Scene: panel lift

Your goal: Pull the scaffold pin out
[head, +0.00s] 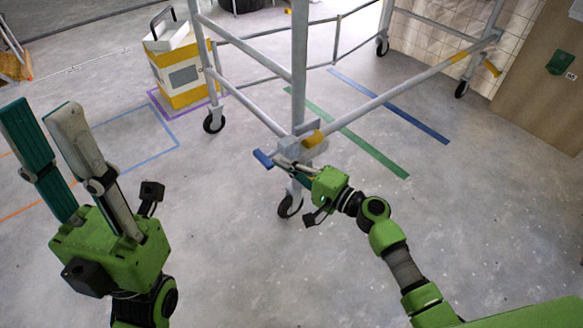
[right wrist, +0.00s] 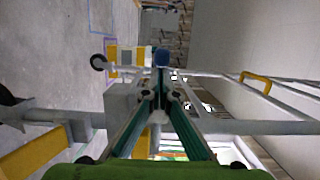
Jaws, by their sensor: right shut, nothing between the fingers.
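The scaffold pin shows as a blue handle (head: 263,158) at the near lower corner of the scaffold frame. Its shaft is hidden or too small to make out. My right gripper (head: 279,163) is at this corner, its fingertips close to the blue handle. In the right wrist view the fingers (right wrist: 160,75) converge and are shut with nothing between them; the blue handle (right wrist: 161,57) shows just beyond the tips. Whether they touch is unclear. My left gripper (head: 40,112) is raised at the left, open and empty, away from the scaffold.
The scaffold (head: 299,70) stands on castors, with a grey corner plate (head: 312,148) and yellow clamp (head: 313,140) beside my right gripper. A yellow and white box (head: 183,77) stands behind it at left. A wooden panel (head: 540,80) is at right. The front floor is clear.

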